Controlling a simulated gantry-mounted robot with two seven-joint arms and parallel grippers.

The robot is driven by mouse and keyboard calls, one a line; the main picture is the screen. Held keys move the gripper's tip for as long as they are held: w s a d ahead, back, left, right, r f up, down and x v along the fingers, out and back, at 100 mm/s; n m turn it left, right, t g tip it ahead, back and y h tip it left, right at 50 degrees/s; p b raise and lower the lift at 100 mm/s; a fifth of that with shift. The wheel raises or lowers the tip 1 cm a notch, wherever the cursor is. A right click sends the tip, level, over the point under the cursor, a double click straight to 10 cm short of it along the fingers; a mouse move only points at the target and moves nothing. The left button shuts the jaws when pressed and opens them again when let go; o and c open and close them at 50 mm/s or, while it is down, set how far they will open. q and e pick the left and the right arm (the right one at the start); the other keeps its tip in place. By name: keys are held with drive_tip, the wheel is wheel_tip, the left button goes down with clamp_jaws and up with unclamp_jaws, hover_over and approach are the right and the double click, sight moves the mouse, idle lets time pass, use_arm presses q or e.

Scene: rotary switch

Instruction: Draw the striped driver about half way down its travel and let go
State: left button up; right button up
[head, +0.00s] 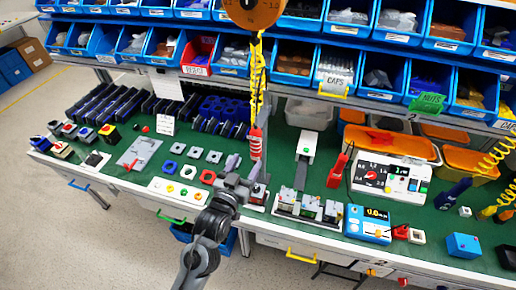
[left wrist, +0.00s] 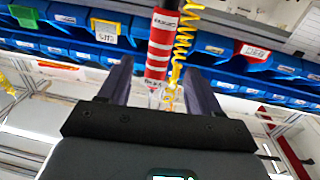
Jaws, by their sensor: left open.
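The striped driver (head: 255,143) is red and white and hangs upright on a yellow coiled cord (head: 258,75) below a round orange-brown balancer (head: 253,12). My left gripper (head: 246,168) is open just below and beside the driver in the head view. In the left wrist view the striped driver (left wrist: 162,45) shows between the two spread fingers of my left gripper (left wrist: 158,68), towards their tips. I cannot tell whether either finger touches it. Its lower tip is partly hidden behind the gripper in the head view. My right gripper is not in view.
Blue bins (head: 290,62) line the shelves behind. The green bench (head: 330,180) holds switch parts, a white fixture (head: 308,208) right of the gripper, a white test panel (head: 388,178) and a blue meter (head: 368,224). Another dark blue driver (head: 452,193) is at right.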

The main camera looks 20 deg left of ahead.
sight(258, 142)
use_arm(q)
drive_tip(key=w, duration=1)
drive_tip(key=shift+w+d, duration=0.3)
clamp_jaws()
